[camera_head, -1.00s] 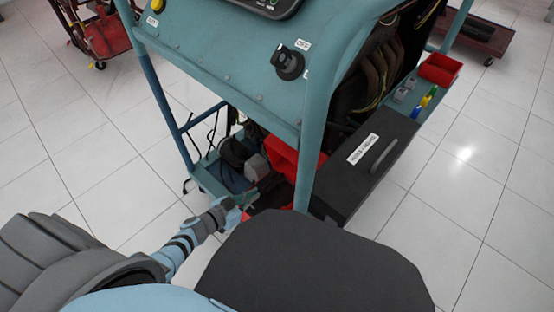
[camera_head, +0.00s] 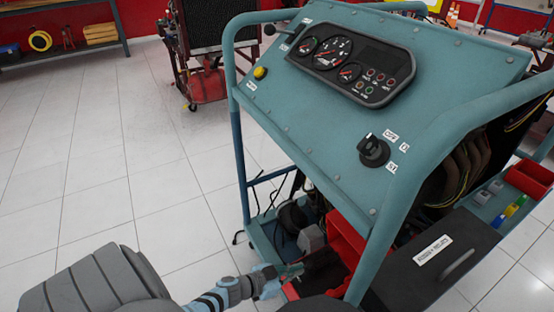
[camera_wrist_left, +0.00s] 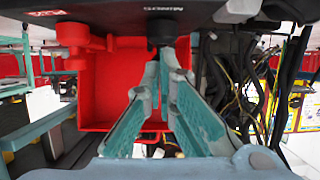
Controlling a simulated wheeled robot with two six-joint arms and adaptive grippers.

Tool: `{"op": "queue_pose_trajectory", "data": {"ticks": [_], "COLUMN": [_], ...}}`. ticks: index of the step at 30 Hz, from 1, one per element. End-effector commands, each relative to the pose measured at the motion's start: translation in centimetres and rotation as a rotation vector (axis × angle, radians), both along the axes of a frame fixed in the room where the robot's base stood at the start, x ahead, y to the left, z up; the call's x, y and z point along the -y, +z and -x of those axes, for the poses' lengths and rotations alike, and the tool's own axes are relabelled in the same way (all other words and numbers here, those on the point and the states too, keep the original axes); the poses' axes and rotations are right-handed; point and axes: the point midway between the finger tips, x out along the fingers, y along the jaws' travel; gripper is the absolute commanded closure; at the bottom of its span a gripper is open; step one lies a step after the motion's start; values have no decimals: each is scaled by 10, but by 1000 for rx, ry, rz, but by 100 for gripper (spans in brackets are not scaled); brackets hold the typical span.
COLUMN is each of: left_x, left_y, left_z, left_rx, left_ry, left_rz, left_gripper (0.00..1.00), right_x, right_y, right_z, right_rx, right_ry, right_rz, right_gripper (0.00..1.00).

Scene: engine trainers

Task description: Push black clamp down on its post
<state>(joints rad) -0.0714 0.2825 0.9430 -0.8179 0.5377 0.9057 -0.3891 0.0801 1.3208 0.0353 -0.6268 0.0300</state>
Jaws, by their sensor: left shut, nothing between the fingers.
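My left gripper (camera_head: 292,270) reaches into the low bay of the teal engine trainer (camera_head: 320,130). In the left wrist view the left gripper (camera_wrist_left: 165,55) has its fingers together at the tips, with nothing between them. A short black piece, apparently the black clamp (camera_wrist_left: 163,30), is just beyond the fingertips, below the edge of a dark labelled box (camera_wrist_left: 210,12). I cannot tell whether the tips touch it, and its post is hidden. In the head view the clamp is too small or covered to make out. My right gripper is not in view.
A red tray (camera_wrist_left: 105,95) lies behind the fingers in the wrist view. Black hoses and thin wires (camera_wrist_left: 245,75) hang to the right. In the head view, the trainer's teal frame post (camera_head: 378,235) stands right of the gripper, beside a black box (camera_head: 435,265).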

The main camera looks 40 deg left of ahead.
Motion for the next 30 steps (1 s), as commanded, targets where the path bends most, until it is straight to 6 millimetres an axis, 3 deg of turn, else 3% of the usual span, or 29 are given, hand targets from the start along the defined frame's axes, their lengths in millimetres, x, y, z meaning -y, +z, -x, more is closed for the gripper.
{"op": "queue_pose_trajectory", "data": {"ticks": [6, 12, 18, 30], "left_x": [-15, -26, -29, -29], "left_y": [18, 33, 38, 38], "left_z": [45, 76, 87, 87], "left_rx": [-2, -2, 0, 0], "left_ry": [-3, -3, -2, -1], "left_rz": [-3, -2, 1, 0], "left_gripper": [100, 100, 100, 100], "right_x": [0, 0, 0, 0], "right_y": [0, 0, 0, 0], "right_z": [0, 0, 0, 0], "right_rx": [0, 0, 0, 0], "right_ry": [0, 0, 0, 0], "right_rz": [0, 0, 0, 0], "right_gripper": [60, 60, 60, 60]}}
